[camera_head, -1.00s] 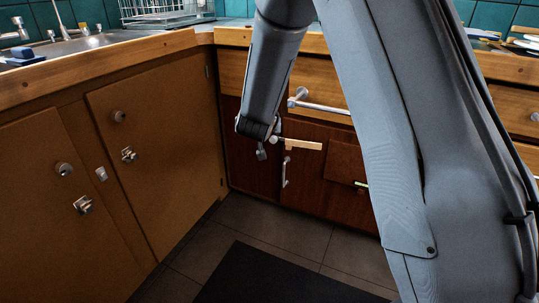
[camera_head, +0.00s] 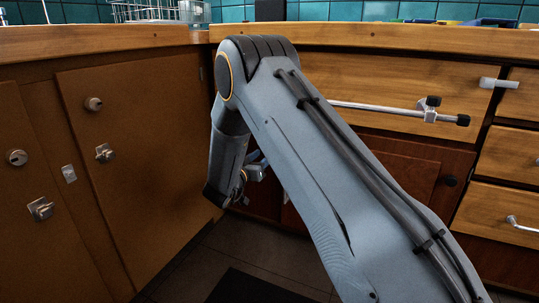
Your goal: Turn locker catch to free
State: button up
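No part can be picked out for certain as the locker catch. Square metal latches sit on the brown doors at left, an upper latch (camera_head: 105,153) and a lower latch (camera_head: 41,208). A pale peg-like bar (camera_head: 500,83) sticks out level beside the top right drawer. The pale wooden bar on the dark red door, seen earlier, is hidden behind my arm. My gripper (camera_head: 255,166) shows only in part behind my arm, close to the dark red cabinet front; its fingers are unclear. I cannot tell whether it touches anything.
A wooden drawer (camera_head: 400,85) has a long metal bar handle (camera_head: 375,107) close above my arm. The wooden counter edge (camera_head: 400,38) runs above. The floor (camera_head: 265,254) in front is clear, with a dark mat (camera_head: 252,288).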

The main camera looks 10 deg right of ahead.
jog(key=b+x, duration=0.2)
jog(key=x, duration=0.4)
jog(key=c, duration=1.1)
